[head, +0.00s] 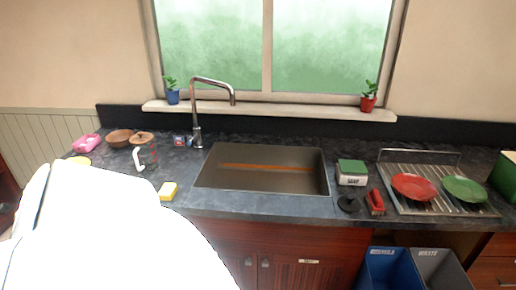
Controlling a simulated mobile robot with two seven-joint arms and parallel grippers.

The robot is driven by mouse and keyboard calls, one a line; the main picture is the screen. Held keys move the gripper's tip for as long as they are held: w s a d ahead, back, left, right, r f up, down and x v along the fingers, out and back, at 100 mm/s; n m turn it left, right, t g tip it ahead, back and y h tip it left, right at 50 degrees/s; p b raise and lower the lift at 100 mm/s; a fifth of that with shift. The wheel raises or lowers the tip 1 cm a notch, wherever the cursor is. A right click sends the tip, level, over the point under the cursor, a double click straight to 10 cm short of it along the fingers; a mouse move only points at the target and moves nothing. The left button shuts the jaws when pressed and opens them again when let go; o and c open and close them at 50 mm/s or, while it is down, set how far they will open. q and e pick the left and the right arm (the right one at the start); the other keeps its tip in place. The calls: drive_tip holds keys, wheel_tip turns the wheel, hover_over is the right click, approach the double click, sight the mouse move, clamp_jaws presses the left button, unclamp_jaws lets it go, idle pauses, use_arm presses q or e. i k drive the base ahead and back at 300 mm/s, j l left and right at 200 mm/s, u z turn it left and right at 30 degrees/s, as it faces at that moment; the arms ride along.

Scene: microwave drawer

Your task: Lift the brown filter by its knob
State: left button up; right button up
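A brown round lid-like piece, which looks like the brown filter (142,136), sits on top of a clear jug (152,155) with a white handle on the counter left of the sink. A small knob seems to stand on it, but it is too small to see clearly. A large white part, likely my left arm, fills the lower left and hides the counter's front edge there. Neither of my grippers shows.
Left of the jug are a brown bowl (119,138) and a pink item (86,143). The sink (262,182) and faucet (197,120) are to the right. A drying rack (440,207) holds red and green plates.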

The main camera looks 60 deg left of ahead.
sight(140, 138)
drive_tip(key=u, duration=2.75)
drive_tip(key=i+j, duration=0.5)
drive_tip(key=i, duration=0.15)
drive_tip(key=i+j+u, duration=0.1)
drive_tip(key=i+j, duration=0.4)
drive_tip(key=i, duration=0.15)
